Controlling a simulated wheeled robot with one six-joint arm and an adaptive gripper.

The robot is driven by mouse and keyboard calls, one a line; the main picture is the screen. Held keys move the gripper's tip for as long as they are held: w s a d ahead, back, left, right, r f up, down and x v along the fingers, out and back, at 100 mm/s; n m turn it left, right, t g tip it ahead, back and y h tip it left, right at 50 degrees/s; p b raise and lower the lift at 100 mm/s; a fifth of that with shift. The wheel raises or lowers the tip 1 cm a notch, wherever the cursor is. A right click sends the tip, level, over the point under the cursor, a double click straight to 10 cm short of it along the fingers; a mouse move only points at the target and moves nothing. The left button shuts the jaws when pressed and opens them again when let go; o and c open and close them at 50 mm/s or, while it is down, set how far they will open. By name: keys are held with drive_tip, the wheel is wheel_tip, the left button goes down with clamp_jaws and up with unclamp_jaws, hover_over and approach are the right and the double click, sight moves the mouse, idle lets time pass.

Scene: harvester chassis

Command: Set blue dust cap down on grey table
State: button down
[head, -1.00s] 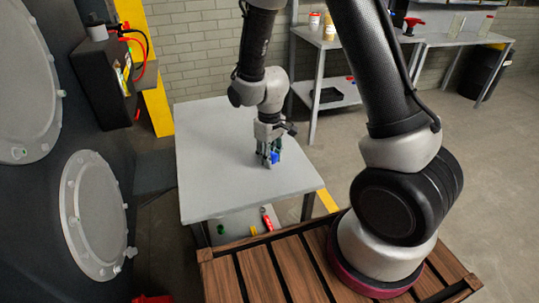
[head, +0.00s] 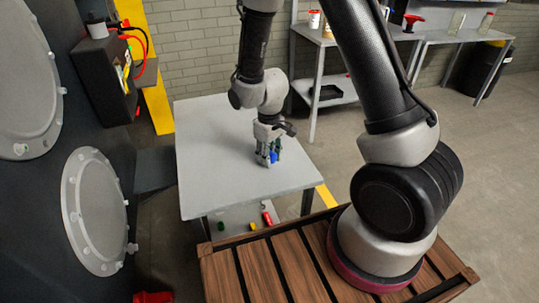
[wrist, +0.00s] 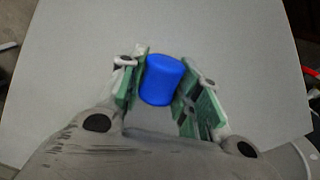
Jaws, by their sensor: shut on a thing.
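The blue dust cap (wrist: 163,79) is a short blue cylinder between the green-padded fingers of my gripper (wrist: 160,95) in the wrist view. In the head view the cap (head: 272,157) is a small blue patch, partly hidden by the fingers of my gripper (head: 268,160). My gripper is shut on the cap and points down over the grey table (head: 215,150). The cap is at or very close to the tabletop; I cannot tell whether it touches. The table's bare top (wrist: 90,60) fills most of the wrist view.
The tabletop around my gripper is clear. Small red, yellow and green items (head: 250,222) lie below the table's front edge. A dark panel with round grey covers (head: 95,210) stands at the left. A workbench (head: 340,40) stands at the back.

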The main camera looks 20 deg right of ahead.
drive_tip(key=shift+s+d+f, duration=0.1)
drive_tip(key=shift+s+f, duration=0.25)
drive_tip(key=shift+f, duration=0.15)
drive_tip(key=c, duration=1.3)
unclamp_jaws()
drive_tip(key=o, duration=0.5)
drive_tip(key=shift+w+f, duration=0.2)
drive_tip(key=shift+w, duration=0.05)
wheel_tip(320, 180, up, 12)
drive_tip(key=shift+r, duration=0.1)
